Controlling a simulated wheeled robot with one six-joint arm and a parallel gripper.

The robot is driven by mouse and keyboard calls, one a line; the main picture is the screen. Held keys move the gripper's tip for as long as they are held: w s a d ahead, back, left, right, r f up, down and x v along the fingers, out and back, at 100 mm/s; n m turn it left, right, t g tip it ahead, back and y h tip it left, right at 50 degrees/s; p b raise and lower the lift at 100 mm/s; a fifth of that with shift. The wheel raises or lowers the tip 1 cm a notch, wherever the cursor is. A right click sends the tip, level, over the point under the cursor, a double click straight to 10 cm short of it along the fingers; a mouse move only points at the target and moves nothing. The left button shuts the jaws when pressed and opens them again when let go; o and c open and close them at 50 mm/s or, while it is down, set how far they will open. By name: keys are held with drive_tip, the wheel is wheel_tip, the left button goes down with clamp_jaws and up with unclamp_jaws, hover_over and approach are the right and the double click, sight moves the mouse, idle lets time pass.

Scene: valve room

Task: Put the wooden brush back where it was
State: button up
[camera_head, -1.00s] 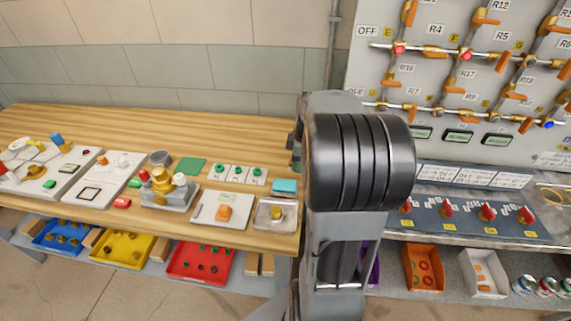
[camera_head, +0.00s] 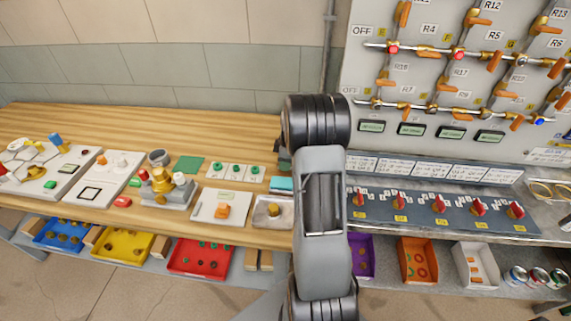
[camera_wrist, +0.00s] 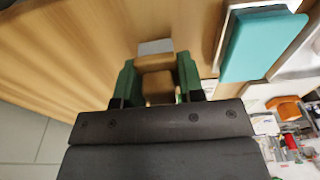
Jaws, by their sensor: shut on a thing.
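In the wrist view my gripper (camera_wrist: 157,82) has its two green fingers closed on a brown wooden piece, which I take to be the wooden brush (camera_wrist: 155,63). A pale grey patch shows just beyond its end; I cannot tell whether it is part of the brush. The wooden bench top (camera_wrist: 95,45) lies below and around it. In the head view my arm hides the gripper and the brush.
A teal block (camera_head: 281,184) lies on the right end of the wooden bench (camera_head: 110,125) and also shows in the wrist view (camera_wrist: 262,47). A clear tray (camera_head: 262,222) and a white board (camera_head: 208,212) are in front of it. The valve panel (camera_head: 400,60) rises at right.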

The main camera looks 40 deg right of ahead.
drive_tip(key=shift+f, duration=0.65)
drive_tip(key=shift+f, duration=0.1)
drive_tip(key=shift+f, duration=0.15)
drive_tip(key=o, duration=1)
drive_tip(key=shift+c, duration=0.2)
